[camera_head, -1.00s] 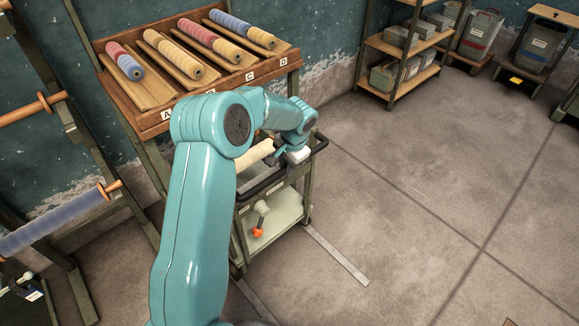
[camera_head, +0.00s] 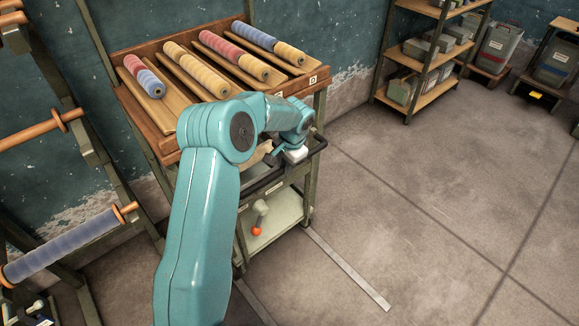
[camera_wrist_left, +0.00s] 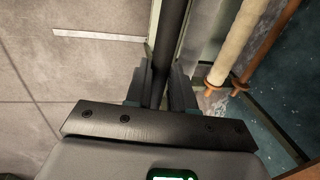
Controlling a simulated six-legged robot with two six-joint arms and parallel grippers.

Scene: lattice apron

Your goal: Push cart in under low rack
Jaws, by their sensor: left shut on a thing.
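The cart has a dark green-grey frame, a black handle bar (camera_head: 316,146) and a pale green lower shelf (camera_head: 277,216). Its upper part is at the front of the low rack (camera_head: 165,142), a wooden rack with sloped trays; my arm hides much of the overlap. My left gripper (camera_head: 276,156) is at the handle. In the left wrist view, its two dark fingers (camera_wrist_left: 158,88) are shut on the black handle bar (camera_wrist_left: 172,35), one on each side. My right gripper is not in view.
Striped rolls (camera_head: 232,55) lie on the rack's trays. A pale floor strip (camera_head: 350,271) runs out beside the cart. A stand with a blue roll (camera_head: 65,245) is at left. Shelves (camera_head: 425,70) stand at the back right. The floor at right is clear.

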